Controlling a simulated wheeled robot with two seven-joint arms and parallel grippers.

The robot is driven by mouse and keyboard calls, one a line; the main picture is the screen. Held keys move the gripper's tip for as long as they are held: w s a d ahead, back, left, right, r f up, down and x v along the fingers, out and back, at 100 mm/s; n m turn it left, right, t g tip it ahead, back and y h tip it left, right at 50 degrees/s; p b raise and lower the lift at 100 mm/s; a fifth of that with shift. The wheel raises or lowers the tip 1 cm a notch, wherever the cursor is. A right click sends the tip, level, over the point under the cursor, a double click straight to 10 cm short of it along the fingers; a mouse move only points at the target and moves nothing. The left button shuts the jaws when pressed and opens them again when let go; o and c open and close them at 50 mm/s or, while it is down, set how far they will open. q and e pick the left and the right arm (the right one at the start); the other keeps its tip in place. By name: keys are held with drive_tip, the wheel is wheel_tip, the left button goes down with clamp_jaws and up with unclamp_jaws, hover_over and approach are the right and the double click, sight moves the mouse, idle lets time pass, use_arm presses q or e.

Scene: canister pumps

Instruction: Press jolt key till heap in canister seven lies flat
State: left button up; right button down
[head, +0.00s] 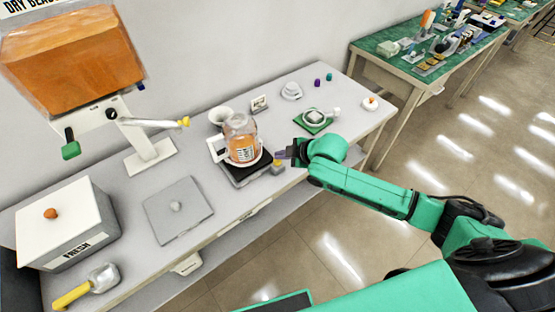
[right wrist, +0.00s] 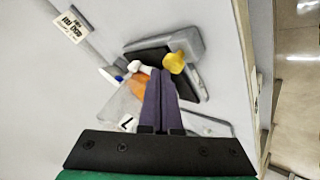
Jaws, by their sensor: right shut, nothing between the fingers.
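A clear canister (head: 241,142) with orange contents and a white label stands on a dark-topped platform (head: 236,177) near the bench's front edge. Its label is too small to read in the head view. In the right wrist view the canister (right wrist: 118,108) is partly behind my fingers, with a numeral tag on it. The heap's surface shape is not clear. A yellow-topped key (head: 277,164) sits on a grey block at the platform's front right; the yellow knob (right wrist: 174,62) shows beyond my fingertips. My right gripper (head: 282,154) is shut and empty, close to the key; contact cannot be told.
A hopper of orange material (head: 75,55) with a lever stands at left. A white-lidded FRESH box (head: 95,232), a scoop (head: 88,287) and a flat grey lid (head: 190,222) lie on the bench. A green mat (head: 301,125) with an item is right of the canister.

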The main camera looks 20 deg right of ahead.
drive_tip(key=shift+f+b, duration=0.4)
drive_tip(key=shift+f, duration=0.35)
idle(0.4)
drive_tip(key=shift+r, duration=0.1)
drive_tip(key=shift+r+p, duration=1.05)
drive_tip(key=shift+p, duration=0.2)
wheel_tip(320, 180, up, 5)
drive_tip(key=p, duration=0.5)
drive_tip(key=shift+r, duration=0.15)
